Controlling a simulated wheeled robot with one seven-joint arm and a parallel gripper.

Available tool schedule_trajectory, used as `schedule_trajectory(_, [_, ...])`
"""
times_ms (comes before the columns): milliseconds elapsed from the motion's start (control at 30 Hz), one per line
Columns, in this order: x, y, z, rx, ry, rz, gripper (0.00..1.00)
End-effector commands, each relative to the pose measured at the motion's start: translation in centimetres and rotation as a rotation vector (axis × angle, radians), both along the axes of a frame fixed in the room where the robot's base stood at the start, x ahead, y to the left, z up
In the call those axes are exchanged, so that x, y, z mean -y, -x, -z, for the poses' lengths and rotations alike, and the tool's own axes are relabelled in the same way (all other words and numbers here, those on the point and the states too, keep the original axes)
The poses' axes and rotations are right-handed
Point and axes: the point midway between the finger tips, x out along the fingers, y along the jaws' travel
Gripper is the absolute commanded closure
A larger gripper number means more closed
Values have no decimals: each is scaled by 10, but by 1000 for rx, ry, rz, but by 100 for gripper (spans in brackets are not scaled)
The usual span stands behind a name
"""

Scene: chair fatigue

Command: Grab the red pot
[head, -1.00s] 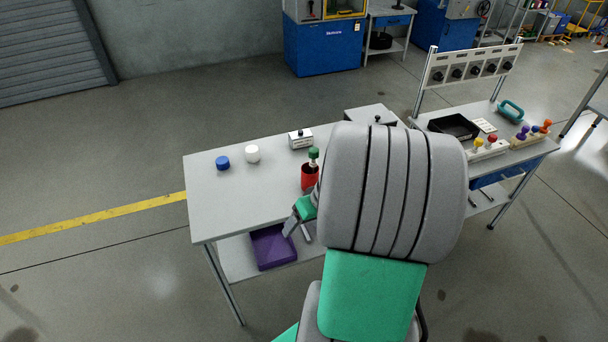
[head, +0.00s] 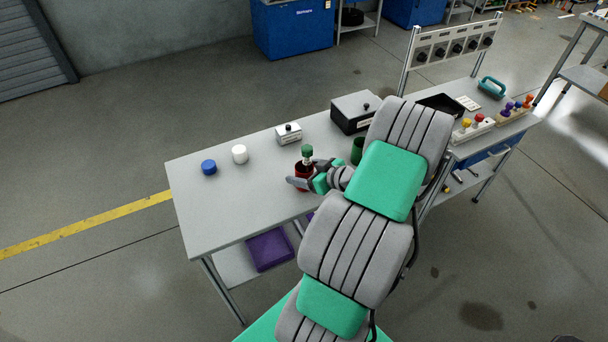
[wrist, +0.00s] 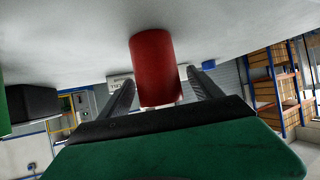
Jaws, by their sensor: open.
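The red pot (head: 303,169) stands on the grey table with a green-topped thing (head: 307,152) sticking up from it. My gripper (head: 300,183) is at the pot, reaching in from the right, and hides part of its lower body. In the wrist view, the red pot (wrist: 154,68) appears upside down between the two dark fingers of my gripper (wrist: 160,88). The fingers are open, with visible gaps on both sides of the pot.
A dark green pot (head: 357,151) stands close behind my wrist. The table's left front is clear.

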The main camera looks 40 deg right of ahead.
Motion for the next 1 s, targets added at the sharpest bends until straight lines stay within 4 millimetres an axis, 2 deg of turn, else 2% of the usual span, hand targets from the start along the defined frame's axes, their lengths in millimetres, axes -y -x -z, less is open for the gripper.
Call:
schedule_trajectory(100, [-2,-18,9,-1,-3,-3,26])
schedule_trajectory(167, [-2,-23,12,-1,-1,0,26])
schedule_trajectory(400, [-1,-24,14,-1,0,4,26])
schedule_trajectory(1000, [0,-23,14,-1,-1,5,76])
